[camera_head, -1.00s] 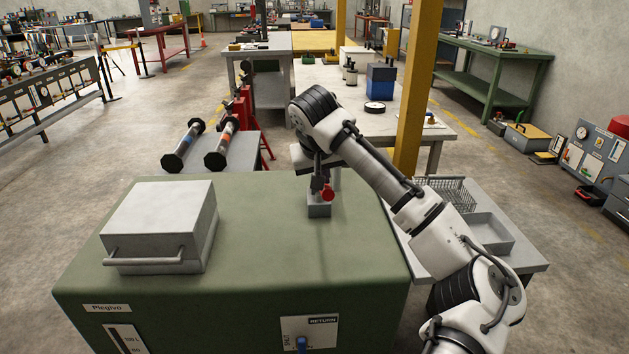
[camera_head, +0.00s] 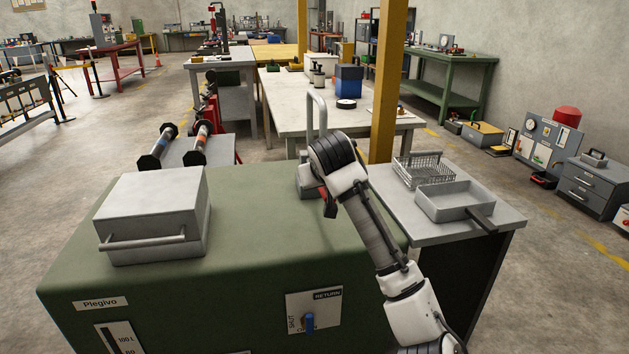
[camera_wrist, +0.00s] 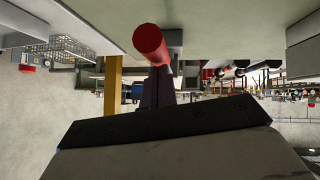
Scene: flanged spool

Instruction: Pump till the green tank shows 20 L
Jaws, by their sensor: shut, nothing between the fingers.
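The green tank (camera_head: 240,255) fills the foreground of the head view, with a "Plegivo" label. Its level gauge (camera_head: 116,338) shows marks of 100 L and 80; the lower part is cut off, and I cannot read the level. A grey pump (camera_head: 308,180) stands on the tank top, partly behind my arm. Its red handle end (camera_head: 327,202) shows beside my wrist; it is a red cylinder (camera_wrist: 151,43) in the wrist view. My gripper (camera_wrist: 157,80) is shut and empty, its dark fingers close to the red end; contact is unclear.
A RETURN plate with a blue lever (camera_head: 309,321) is on the tank's front. A grey box with a bar handle (camera_head: 155,215) sits on the tank at left. A wire basket (camera_head: 424,170) and a grey tray (camera_head: 455,200) stand on a side table at right.

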